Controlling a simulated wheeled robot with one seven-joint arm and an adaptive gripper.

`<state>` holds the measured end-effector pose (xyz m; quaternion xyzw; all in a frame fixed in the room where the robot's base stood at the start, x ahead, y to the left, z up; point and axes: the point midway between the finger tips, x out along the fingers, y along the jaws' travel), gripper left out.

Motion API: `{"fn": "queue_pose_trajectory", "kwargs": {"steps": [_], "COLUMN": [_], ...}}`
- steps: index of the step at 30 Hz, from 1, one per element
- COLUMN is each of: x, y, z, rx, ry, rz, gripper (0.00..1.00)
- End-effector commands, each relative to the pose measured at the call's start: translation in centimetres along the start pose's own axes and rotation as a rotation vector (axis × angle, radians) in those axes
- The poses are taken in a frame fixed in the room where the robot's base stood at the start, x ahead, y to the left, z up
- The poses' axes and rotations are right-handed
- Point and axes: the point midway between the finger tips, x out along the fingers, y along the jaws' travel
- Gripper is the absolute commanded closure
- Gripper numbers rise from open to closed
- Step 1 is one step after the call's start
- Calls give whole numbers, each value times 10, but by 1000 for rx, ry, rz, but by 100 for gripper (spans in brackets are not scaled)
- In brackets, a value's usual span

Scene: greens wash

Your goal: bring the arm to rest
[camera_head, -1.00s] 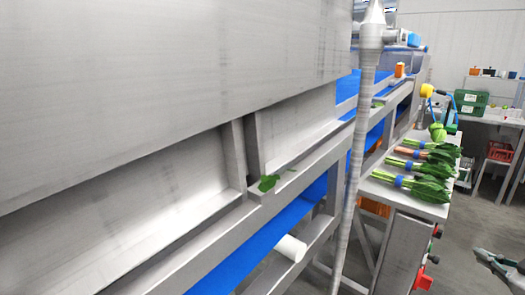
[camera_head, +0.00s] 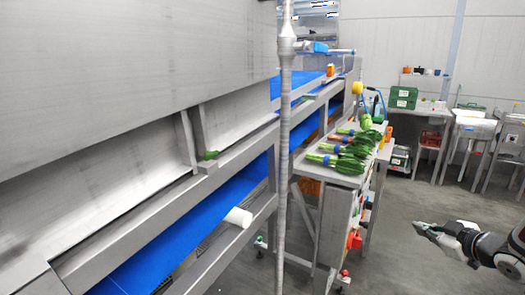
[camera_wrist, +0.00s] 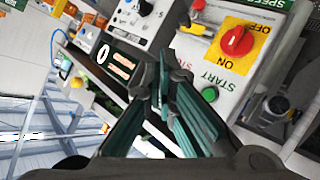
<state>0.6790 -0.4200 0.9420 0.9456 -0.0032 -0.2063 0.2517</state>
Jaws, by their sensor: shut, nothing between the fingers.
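My gripper (camera_head: 425,228) is at the right side of the head view, in open air over the grey floor and apart from the side table. Its fingers point left and it holds nothing. In the wrist view my gripper (camera_wrist: 160,88) shows its greenish fingers close together and empty. Beyond them in the wrist view is a control panel with a red rotary switch on a yellow plate (camera_wrist: 236,40) and a green start button (camera_wrist: 209,94).
A steel wash line with a blue belt (camera_head: 185,230) fills the left. A vertical pole (camera_head: 284,150) stands before it. A side table (camera_head: 322,172) carries several bunches of greens (camera_head: 343,150). The floor (camera_head: 420,192) around my gripper is clear.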

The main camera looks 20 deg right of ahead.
Motion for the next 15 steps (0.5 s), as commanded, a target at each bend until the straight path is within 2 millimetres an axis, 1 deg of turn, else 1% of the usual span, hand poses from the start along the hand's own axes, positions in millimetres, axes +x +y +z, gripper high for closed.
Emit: {"fn": "queue_pose_trajectory", "kwargs": {"steps": [1,5,8,11,14,15], "x": [2,5,6,4,-4,-10], "y": [1,5,7,8,4,1], "z": [-9,-30,-49,-77,-113,-128], "rx": [-12,-31,-43,-55,-57,-52], "ry": [-18,-80,-137,-201,-279,-310], "rz": [1,14,30,52,85,98], "gripper": [100,100,100,100,100,100]}}
